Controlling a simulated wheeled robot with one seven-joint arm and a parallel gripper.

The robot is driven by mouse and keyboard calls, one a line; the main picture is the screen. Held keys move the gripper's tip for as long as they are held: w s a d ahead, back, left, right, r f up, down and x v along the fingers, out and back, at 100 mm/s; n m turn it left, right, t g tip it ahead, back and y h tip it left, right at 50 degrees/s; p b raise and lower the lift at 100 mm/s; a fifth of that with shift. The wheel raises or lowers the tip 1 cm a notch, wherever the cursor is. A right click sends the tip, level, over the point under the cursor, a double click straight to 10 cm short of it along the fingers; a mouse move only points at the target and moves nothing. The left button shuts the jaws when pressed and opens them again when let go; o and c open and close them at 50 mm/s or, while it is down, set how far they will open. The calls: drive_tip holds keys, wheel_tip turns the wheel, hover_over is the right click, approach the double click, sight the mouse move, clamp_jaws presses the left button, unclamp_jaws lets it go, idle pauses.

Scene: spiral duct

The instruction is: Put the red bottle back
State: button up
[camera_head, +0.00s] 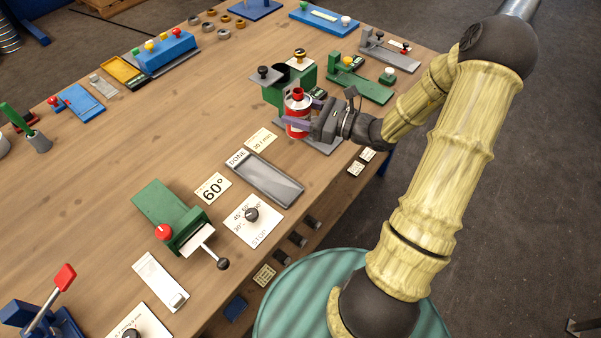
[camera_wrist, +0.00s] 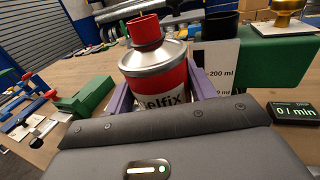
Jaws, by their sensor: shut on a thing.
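The red bottle (camera_head: 297,115) has a silver shoulder, a red cap and a white label. It stands upright at the front of the green machine (camera_head: 301,84), over a grey plate (camera_head: 322,139). My gripper (camera_head: 298,112) reaches in from the right and is shut around the bottle's body. In the wrist view the bottle (camera_wrist: 156,65) fills the middle, with purple fingers on both sides and label letters "elfix". Its lower part is hidden by my gripper. I cannot tell whether its base touches the plate.
A black-rimmed cup (camera_wrist: 220,27) with a "200 ml" scale is right behind the bottle. A small display (camera_wrist: 294,112) reads "0 / min". The table's middle left is clear.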

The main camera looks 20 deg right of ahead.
drive_tip(key=shift+s+f+n+g+y+b, duration=0.25)
drive_tip(key=shift+s+n+g+y+b, duration=0.15)
drive_tip(key=shift+s+g+b, duration=0.15)
drive_tip(key=shift+s+f+n+g+y+b, duration=0.3)
drive_tip(key=shift+s+n+g+b, duration=0.15)
drive_tip(key=shift+b, duration=0.1)
drive_tip(key=shift+s+r+g, duration=0.3)
drive_tip(key=shift+s+r, duration=0.05)
drive_tip(key=shift+f, duration=3.15)
drive_tip(key=shift+f, duration=0.1)
drive_tip(key=shift+f+b, duration=0.3)
drive_tip(key=shift+f, duration=1.5)
drive_tip(key=shift+f, duration=0.1)
drive_tip(key=o, duration=1.1)
